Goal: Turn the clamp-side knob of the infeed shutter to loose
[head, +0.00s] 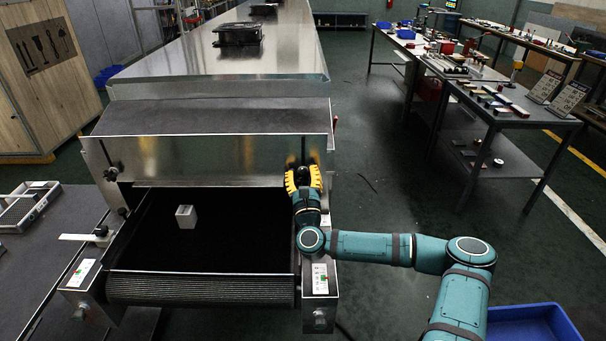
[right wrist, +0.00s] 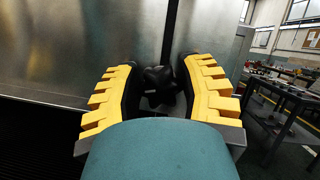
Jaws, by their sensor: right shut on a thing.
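The infeed shutter (head: 215,156) is a steel plate across the mouth of the dryer, above the dark belt. My right gripper (head: 303,174) is at the right end of the shutter. In the right wrist view, its yellow-padded fingers (right wrist: 160,90) are shut on a black knob (right wrist: 158,78), in front of the steel front. The fingers hide much of the knob, and its turn position cannot be read. Another black knob (head: 111,173) shows at the left end of the shutter. My left gripper is not in view.
A small grey block (head: 186,217) stands on the belt (head: 240,225). A label panel with a green mark (head: 320,279) is at the right front corner. A blue bin (head: 535,323) is at lower right. Workbenches (head: 500,112) stand farther right, with open floor between.

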